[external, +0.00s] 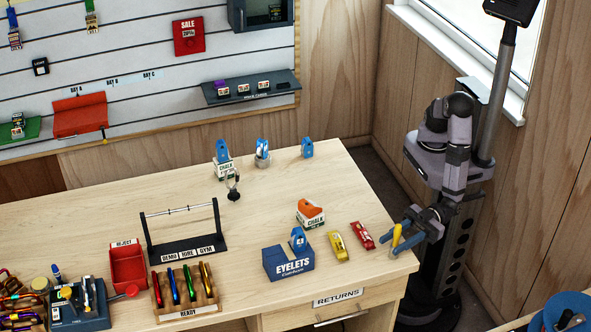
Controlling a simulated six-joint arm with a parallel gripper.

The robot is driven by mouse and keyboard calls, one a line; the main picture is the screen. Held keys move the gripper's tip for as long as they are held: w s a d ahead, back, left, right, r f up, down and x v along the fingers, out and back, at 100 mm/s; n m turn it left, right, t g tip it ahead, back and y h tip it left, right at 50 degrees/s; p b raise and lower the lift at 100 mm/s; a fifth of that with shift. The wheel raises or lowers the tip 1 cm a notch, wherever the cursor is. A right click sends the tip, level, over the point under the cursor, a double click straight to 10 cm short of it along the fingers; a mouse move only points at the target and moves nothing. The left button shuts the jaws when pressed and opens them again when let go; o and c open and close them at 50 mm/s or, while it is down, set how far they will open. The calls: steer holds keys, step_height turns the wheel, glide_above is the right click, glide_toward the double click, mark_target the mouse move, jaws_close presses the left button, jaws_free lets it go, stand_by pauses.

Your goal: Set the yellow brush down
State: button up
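A slim yellow object, which looks like the yellow brush (396,236), stands roughly upright between the blue fingers of my gripper (402,238). My gripper is beside the right edge of the wooden bench (300,190) and appears shut on the brush. The brush looks raised clear of the bench top. Its lower end and bristles are too small to make out.
A red device (362,235) and a yellow device (338,246) lie left of my gripper. Nearby are the blue EYELETS box (289,262) and a chalk box (310,214). Further left stand a black rack (186,250), red REJECT bin (128,266) and READY tray (187,312).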

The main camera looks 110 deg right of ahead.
steer(key=shift+b+v, duration=0.55)
steer(key=shift+v, duration=1.4)
steer(key=shift+o, duration=0.6)
steer(key=shift+f, duration=0.1)
steer(key=shift+f, duration=0.15)
steer(key=f+b, duration=0.1)
steer(key=b, duration=0.2)
steer(key=shift+d, duration=0.1)
steer(key=shift+r, duration=0.15)
steer(key=shift+r, duration=0.1)
